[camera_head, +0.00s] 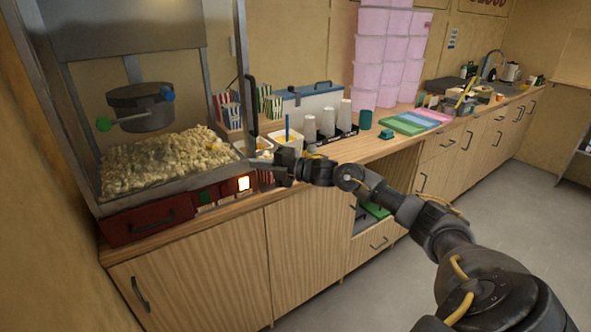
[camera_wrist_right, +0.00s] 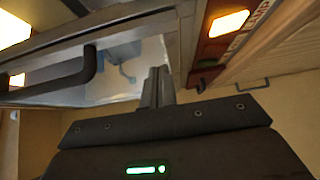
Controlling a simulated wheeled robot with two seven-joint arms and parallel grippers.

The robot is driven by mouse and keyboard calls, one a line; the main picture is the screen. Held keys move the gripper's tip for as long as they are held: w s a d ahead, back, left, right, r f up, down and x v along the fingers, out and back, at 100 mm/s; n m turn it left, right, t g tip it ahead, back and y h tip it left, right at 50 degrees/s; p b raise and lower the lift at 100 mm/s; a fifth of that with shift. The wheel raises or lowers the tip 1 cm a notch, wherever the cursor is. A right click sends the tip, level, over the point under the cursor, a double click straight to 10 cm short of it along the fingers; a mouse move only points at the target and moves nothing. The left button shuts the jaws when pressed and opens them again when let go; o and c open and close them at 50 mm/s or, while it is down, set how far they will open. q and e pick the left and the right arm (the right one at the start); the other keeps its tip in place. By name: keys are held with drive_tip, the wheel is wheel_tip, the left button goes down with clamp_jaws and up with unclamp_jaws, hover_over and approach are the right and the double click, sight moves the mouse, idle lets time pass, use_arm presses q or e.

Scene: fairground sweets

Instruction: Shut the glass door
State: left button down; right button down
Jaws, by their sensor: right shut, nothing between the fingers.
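The glass door (camera_head: 242,65) is on the front of the popcorn machine at the left of the head view. Its metal upright and black handle (camera_head: 251,105) stand at the machine's right front corner. I cannot tell whether a gap is left between door and cabinet. The handle also shows in the right wrist view (camera_wrist_right: 75,76). My right gripper (camera_head: 273,163) is shut and empty, low beside the door's handle-side edge. Its closed fingers (camera_wrist_right: 158,82) lie in front of the glass and frame; contact is unclear. My left gripper is out of view.
Popcorn (camera_head: 165,160) fills the machine above a red base with a lit switch (camera_head: 244,183). Striped boxes, a white tub with a blue handle (camera_head: 287,138) and cups (camera_head: 327,122) crowd the counter near my right gripper. The floor at right is clear.

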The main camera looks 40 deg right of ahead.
drive_tip(key=b+v, duration=0.4)
drive_tip(key=v, duration=0.6)
drive_tip(key=shift+s, duration=0.25)
drive_tip(key=shift+d, duration=0.15)
